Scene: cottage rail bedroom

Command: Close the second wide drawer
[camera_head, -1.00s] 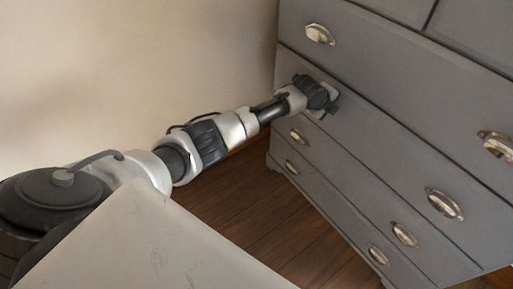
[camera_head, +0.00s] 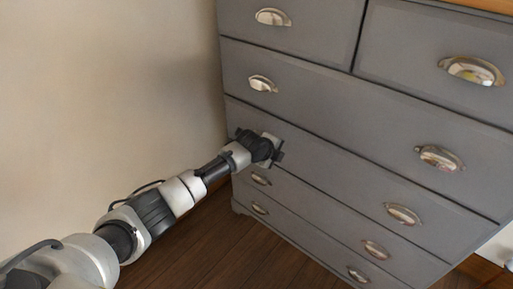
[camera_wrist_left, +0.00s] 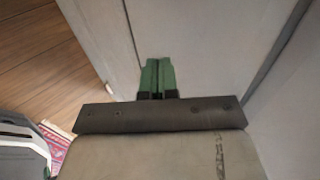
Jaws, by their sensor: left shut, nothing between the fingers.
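The second wide drawer (camera_head: 330,172) is in a grey dresser. Its front looks flush or nearly flush with the drawers around it; a small gap is hard to judge. Its right cup handle (camera_head: 402,213) is visible, while the left one is hidden behind my left gripper. My left gripper (camera_head: 276,151) is at the left part of this drawer's front, against it or very close. In the left wrist view its green fingers (camera_wrist_left: 157,76) are together and empty, facing a pale grey panel. My right gripper is not in view.
The first wide drawer (camera_head: 345,115) above and the lower wide drawers (camera_head: 310,207) look closed. A bare wall (camera_head: 110,90) stands to the left. Wooden floor (camera_head: 215,250) is clear in front of the dresser. A patterned rug (camera_wrist_left: 60,148) shows in the left wrist view.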

